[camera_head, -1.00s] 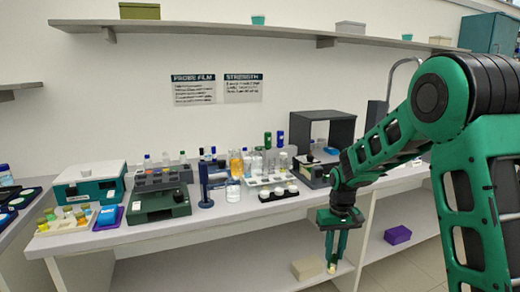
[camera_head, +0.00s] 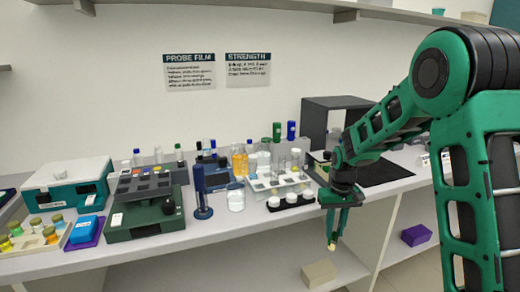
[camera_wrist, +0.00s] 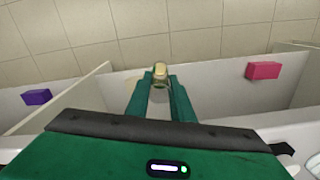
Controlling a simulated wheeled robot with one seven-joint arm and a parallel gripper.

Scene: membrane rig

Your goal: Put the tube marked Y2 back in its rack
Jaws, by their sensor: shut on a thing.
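My gripper (camera_head: 334,226) hangs pointing down in front of the bench's front edge, above the lower shelf. In the wrist view (camera_wrist: 160,100) its two green fingers are shut on a small tube with a yellowish cap (camera_wrist: 160,72). The tube's pale end (camera_head: 331,246) shows at the fingertips in the head view. No mark on it can be read. A white rack (camera_head: 262,185) with clear tubes stands mid-bench. I cannot tell which rack is the tube's own.
A dark green device (camera_head: 146,217), a blue stand (camera_head: 202,212) and a black strip with white-lidded jars (camera_head: 291,204) line the bench front. A dark hood (camera_head: 330,118) stands behind. A beige box (camera_head: 319,274) and a purple box (camera_head: 417,235) lie below.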

